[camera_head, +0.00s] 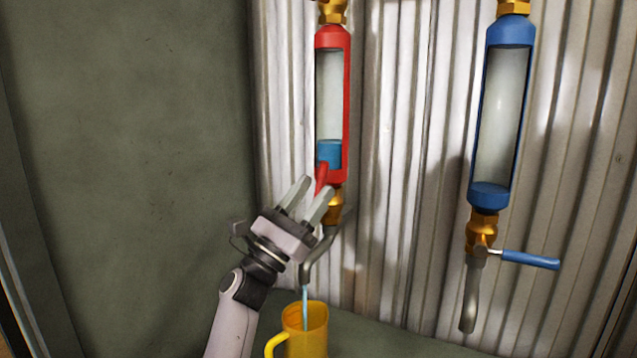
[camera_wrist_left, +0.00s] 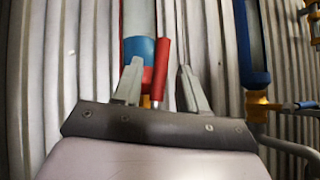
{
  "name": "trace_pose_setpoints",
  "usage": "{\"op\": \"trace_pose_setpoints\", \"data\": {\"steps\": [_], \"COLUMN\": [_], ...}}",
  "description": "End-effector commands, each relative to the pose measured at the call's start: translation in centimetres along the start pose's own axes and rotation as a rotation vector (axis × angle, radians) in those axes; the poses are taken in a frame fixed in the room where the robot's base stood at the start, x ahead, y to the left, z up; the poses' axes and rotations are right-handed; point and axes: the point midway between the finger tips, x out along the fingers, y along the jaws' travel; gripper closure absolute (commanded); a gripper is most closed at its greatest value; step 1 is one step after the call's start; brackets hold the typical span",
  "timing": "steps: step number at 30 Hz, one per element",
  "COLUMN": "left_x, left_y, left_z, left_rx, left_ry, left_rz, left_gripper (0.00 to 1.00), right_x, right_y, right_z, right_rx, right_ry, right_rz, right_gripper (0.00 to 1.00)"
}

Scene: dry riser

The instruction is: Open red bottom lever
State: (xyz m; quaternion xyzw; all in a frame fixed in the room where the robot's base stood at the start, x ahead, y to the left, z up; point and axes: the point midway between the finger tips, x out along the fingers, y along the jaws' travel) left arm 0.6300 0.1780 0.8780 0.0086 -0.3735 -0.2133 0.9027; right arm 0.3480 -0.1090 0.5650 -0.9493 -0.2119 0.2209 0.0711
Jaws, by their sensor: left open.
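The red lever (camera_head: 321,178) sticks up from the brass valve (camera_head: 334,205) under the red-framed sight tube (camera_head: 347,110). My left gripper (camera_head: 314,188) is open at the lever. In the left wrist view the lever (camera_wrist_left: 162,65) stands between the two spread fingers (camera_wrist_left: 159,70), nearer the left one. I cannot tell whether a finger touches it. The valve is partly hidden by the gripper. A thin blue stream (camera_head: 305,305) runs from the spout (camera_head: 318,255) into a yellow jug (camera_head: 305,340) below. Blue liquid shows low in the red-framed tube. My right gripper is not in view.
A blue-framed tube (camera_head: 480,130) hangs to the right, with a blue lever (camera_head: 530,259) pointing right and a spout below it. Corrugated metal (camera_head: 400,150) stands close behind both. A plain green-grey wall (camera_head: 130,150) fills the left; space before it is clear.

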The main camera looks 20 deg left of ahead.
Motion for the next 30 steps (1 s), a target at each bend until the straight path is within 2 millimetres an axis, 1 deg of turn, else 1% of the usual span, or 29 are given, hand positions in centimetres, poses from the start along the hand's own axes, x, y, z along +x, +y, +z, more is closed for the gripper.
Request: {"op": "trace_pose_setpoints", "data": {"steps": [1, 3, 6, 9, 14, 30], "left_x": [-0.9, -1.9, -3.1, -3.8, -4.2, -4.1], "left_y": [0.0, 0.1, 0.1, 0.1, 0.1, 0.1], "left_z": [-0.1, 0.0, 0.0, 0.0, 0.0, 0.0], "left_rx": [0.000, 0.000, 0.001, 0.001, 0.001, 0.001], "left_ry": [0.003, 0.002, 0.002, 0.001, 0.001, 0.001], "left_rz": [0.001, 0.001, 0.002, 0.001, 0.001, 0.001], "left_gripper": [0.58, 0.58, 0.58, 0.58, 0.58, 0.58], "right_x": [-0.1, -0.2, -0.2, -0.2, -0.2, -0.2], "right_y": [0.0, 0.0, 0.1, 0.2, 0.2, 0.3], "right_z": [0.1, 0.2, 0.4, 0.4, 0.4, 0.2], "right_rx": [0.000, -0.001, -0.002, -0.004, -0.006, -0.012], "right_ry": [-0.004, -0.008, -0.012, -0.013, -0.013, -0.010], "right_rz": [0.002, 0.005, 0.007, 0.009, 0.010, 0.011], "right_gripper": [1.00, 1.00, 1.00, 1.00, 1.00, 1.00]}}
